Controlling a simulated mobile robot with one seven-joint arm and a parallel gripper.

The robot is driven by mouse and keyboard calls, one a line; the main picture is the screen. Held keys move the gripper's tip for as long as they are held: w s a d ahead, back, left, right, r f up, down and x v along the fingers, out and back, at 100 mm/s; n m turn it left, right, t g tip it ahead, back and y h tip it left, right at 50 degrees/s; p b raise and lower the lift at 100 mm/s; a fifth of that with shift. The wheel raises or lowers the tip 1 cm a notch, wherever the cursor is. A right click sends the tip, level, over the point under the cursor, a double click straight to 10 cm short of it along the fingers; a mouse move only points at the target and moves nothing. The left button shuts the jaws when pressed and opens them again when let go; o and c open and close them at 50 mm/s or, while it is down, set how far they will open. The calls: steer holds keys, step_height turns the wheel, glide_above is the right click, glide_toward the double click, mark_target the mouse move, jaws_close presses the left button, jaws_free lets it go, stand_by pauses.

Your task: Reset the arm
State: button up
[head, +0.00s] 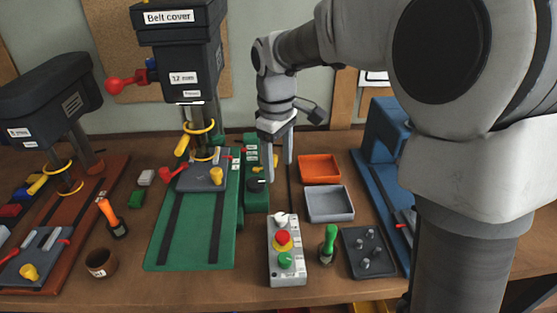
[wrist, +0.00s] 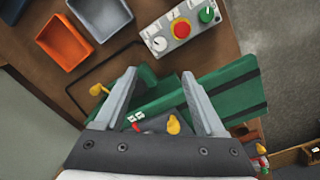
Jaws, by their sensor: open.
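My gripper (head: 276,164) points down in the head view, between the green drill press and the trays, above the table. Its two fingers are apart and nothing is held between them. In the wrist view my gripper (wrist: 160,75) also shows its fingers spread. The green machine base (wrist: 225,95) lies below and between them, with a yellow knob (wrist: 173,125) and a red lever (wrist: 136,123) near the finger roots. My arm reaches in from the right of the head view and hides part of the right side.
A drill press (head: 180,50) with a green base (head: 190,235) stands beside my gripper. In front are a control box (head: 286,262) with a red button, an orange tray (head: 320,168) and a grey tray (head: 329,203). A blue machine (head: 380,150) stands right; another press (head: 55,85) stands left.

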steer(key=s+d+r+m+t, duration=0.2)
steer(key=s+d+m, duration=0.3)
steer(key=s, duration=0.6)
steer(key=s+d+r+m+t, duration=0.2)
steer(key=s+d+m, duration=0.3)
steer(key=s, duration=0.5)
steer(key=shift+s+d+r+t, duration=0.25)
steer(key=shift+s+r+t, duration=0.1)
steer(key=shift+t, duration=0.25)
